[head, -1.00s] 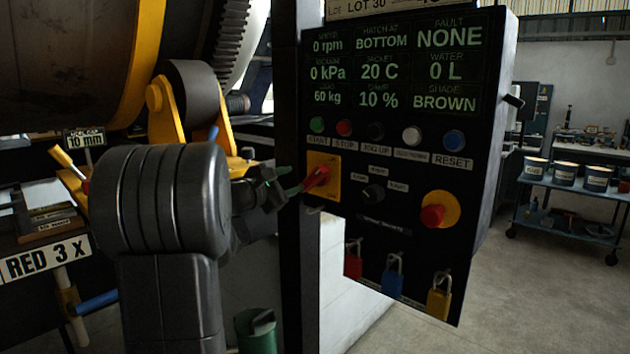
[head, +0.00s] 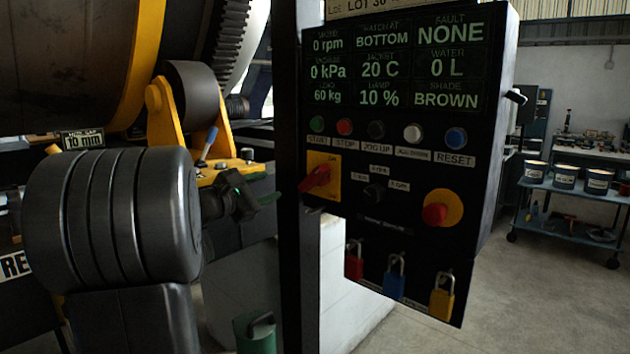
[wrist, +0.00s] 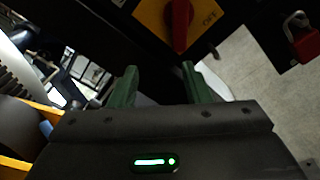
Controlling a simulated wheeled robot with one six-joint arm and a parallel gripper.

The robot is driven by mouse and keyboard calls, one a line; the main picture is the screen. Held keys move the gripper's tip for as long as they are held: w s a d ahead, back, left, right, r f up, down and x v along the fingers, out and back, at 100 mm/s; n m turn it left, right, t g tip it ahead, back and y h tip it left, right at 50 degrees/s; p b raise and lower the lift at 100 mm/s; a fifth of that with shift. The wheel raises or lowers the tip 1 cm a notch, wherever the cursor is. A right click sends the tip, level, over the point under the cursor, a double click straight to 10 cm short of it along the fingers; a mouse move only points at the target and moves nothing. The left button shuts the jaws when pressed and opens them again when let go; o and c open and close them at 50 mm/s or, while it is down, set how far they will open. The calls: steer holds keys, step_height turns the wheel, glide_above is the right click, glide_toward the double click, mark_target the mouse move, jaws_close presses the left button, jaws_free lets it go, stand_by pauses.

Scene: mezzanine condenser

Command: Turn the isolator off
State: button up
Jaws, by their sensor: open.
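The isolator is a red rotary handle (head: 317,179) on a yellow plate (head: 330,190) at the left edge of the black control panel. In the wrist view the red handle (wrist: 181,25) stands near upright on the yellow plate (wrist: 152,14), with the OFF label to its right. Its upper end is cut off there. My gripper (head: 268,199) is left of the isolator, apart from it. In the wrist view its green fingers (wrist: 159,69) are spread and empty, below the handle in the picture.
The panel (head: 400,215) also has a row of push buttons, a black selector knob (head: 374,193) and a red mushroom button (head: 435,214) on yellow. Red, blue and yellow padlocks (head: 441,297) hang below. A dark post (head: 290,120) stands left of the panel.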

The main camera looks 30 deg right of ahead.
steer(key=v, duration=0.6)
steer(key=shift+a+b, duration=0.2)
steer(key=shift+b, duration=0.25)
steer(key=shift+w+f, duration=0.1)
steer(key=shift+f, duration=0.05)
stand_by(0.4)
steer(key=b+v, duration=0.1)
steer(key=v, duration=1.3)
steer(key=shift+d, duration=0.15)
